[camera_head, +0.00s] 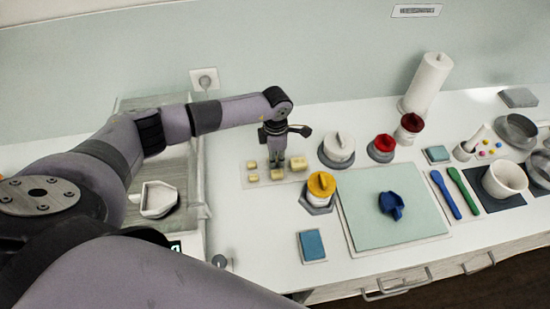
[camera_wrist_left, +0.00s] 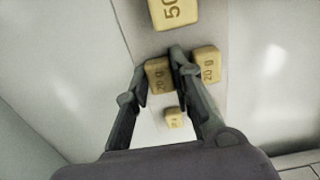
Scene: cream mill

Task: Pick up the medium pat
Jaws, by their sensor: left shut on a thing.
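Several yellow block-shaped pats lie on a pale strip on the counter. My left gripper (camera_head: 276,161) points down among them in the head view. In the left wrist view, its fingers (camera_wrist_left: 160,66) are shut on a middle-sized pat marked 20 g (camera_wrist_left: 159,77); the head view mostly hides this pat behind the fingers. Another 20 g pat (camera_wrist_left: 207,64) is just outside the right finger. A larger pat marked 50 (camera_wrist_left: 170,12) is at the top, and a small pat (camera_wrist_left: 173,118) shows between the fingers lower down. I cannot tell whether the held pat is lifted.
A yellow-lidded jar (camera_head: 321,186) stands right of the pats, with a white-lidded jar (camera_head: 338,149) behind it. A white scoop-shaped tray (camera_head: 158,199) is at left. The counter front of the pats is clear.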

